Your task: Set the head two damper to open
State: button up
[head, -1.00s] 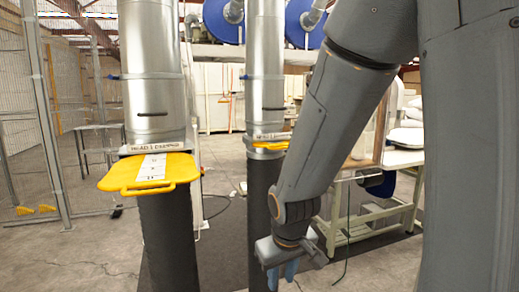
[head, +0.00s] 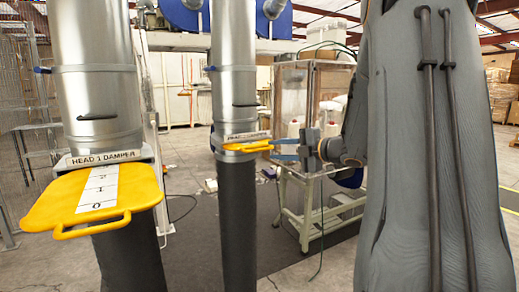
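The head two damper's yellow slide plate (head: 240,147) sits in a collar on the second, farther metal duct. Its loop handle points right, and only a little of the plate shows outside the collar. The label (head: 246,136) above it is too small to read fully. My gripper (head: 279,149) is just right of that handle, level with it. Its two blue-grey fingers look apart, one above the other, with their tips close to the handle's end. I cannot tell whether they touch it.
The head one damper's yellow plate (head: 60,200) sticks far out of the nearer left duct (head: 98,90), marked 2, 1, 0. A light-framed table (head: 305,205) stands behind my gripper. Dark floor lies between the ducts and the table.

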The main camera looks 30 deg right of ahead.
aim_at(262, 150)
jog(key=x, duration=0.2)
jog(key=p+x, duration=0.1)
jog(key=x, duration=0.2)
jog(key=shift+w+a+p, duration=0.15)
jog(key=shift+a+p, duration=0.15)
jog(key=shift+a, duration=0.1)
jog(key=shift+w+a+f, duration=0.2)
jog(key=shift+w+a, duration=0.05)
jog(key=shift+w, duration=0.4)
grip_shut()
